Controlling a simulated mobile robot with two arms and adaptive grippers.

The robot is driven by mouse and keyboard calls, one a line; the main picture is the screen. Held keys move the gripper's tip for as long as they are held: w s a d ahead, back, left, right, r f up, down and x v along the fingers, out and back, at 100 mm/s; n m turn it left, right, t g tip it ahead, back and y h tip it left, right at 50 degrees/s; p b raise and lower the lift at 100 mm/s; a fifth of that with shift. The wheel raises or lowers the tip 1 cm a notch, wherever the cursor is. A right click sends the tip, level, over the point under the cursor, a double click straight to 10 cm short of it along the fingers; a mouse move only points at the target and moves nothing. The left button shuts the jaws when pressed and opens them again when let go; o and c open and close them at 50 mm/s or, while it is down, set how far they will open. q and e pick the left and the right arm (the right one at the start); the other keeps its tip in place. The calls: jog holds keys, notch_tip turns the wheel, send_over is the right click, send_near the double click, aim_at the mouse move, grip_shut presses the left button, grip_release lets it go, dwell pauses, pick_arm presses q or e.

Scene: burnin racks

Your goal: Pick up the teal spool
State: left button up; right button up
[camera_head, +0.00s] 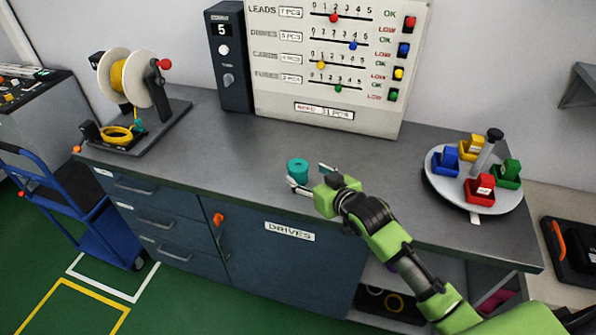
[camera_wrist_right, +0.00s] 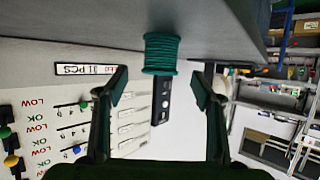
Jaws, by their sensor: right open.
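In the right wrist view the spool (camera_wrist_right: 160,54) shows ahead of the fingers, wound with teal strand. My right gripper (camera_head: 308,177) is open, its fingertips pointing at the spool from the right. In the wrist view the two fingers of this gripper (camera_wrist_right: 166,88) are spread wide, with the spool roughly centred beyond the gap and nothing held. Whether a fingertip touches the spool I cannot tell. My left gripper is not in view.
A round turntable (camera_head: 433,188) with coloured bins stands at the bench's right. A winder (camera_head: 130,82) with a yellow-wound reel stands at the left. A dark box (camera_head: 230,60) and a counter board (camera_head: 330,118) stand at the back. The bench between is clear.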

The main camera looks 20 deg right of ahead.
aim_at(302, 172)
jog(key=shift+w+a+f, duration=0.15)
jog(key=shift+w+f, duration=0.15)
jog(key=shift+w, duration=0.35)
jog(key=shift+w+a, duration=0.1)
jog(key=shift+w, duration=0.25)
jog(key=shift+p+x, duration=0.8)
jog(key=shift+x, duration=1.5)
jog(key=shift+f, duration=0.1)
jog(key=shift+s, duration=0.1)
jog(key=c, duration=1.3)
